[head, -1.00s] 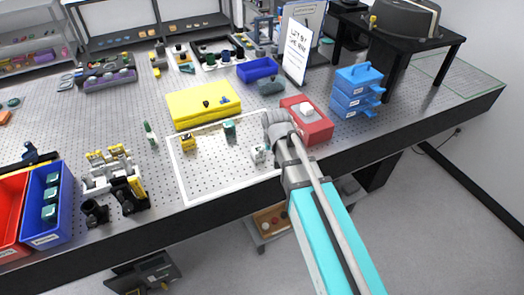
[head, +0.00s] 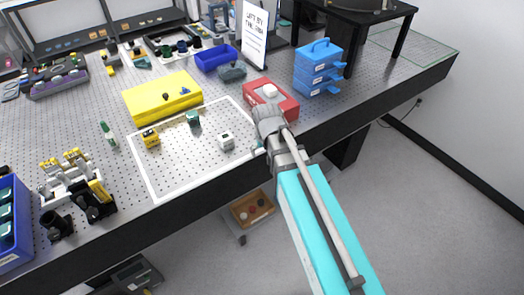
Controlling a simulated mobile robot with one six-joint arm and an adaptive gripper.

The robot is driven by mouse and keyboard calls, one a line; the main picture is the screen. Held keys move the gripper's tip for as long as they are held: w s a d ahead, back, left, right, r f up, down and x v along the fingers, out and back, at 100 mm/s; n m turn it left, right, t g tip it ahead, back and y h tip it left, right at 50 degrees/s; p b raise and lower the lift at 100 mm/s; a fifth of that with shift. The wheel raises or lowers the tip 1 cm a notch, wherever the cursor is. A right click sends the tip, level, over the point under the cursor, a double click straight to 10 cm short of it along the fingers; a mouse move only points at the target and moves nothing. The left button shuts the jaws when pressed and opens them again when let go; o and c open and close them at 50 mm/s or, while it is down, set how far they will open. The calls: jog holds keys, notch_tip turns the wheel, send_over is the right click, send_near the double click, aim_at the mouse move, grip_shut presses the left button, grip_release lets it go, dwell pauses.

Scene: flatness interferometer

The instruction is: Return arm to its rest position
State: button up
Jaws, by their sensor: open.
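My arm reaches up from the lower right with a teal link and a grey wrist. My gripper (head: 267,123) is at its far end, over the bench's front edge, just in front of the red box. It is open, its fingers are largely hidden by the wrist, and I see nothing held. A white cube-like part (head: 226,140) stands apart from it on the white-framed area (head: 187,178). A teal part (head: 193,118) and a yellow-black part (head: 151,138) stand there too. A small teal bit shows beside the wrist; I cannot tell what it is.
The perforated bench (head: 350,104) holds a yellow case (head: 150,98), a red box (head: 284,106) with a white top piece, blue stacked drawers (head: 318,68), a sign (head: 255,34) and a black stand (head: 401,28). Dark mounts (head: 92,205) stand left. The floor at right is clear.

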jog(key=s+d+m+g, duration=0.1)
jog(key=s+d+m, duration=0.1)
jog(key=s+d, duration=0.6)
jog(key=d, duration=0.5)
jog(key=shift+g, duration=0.4)
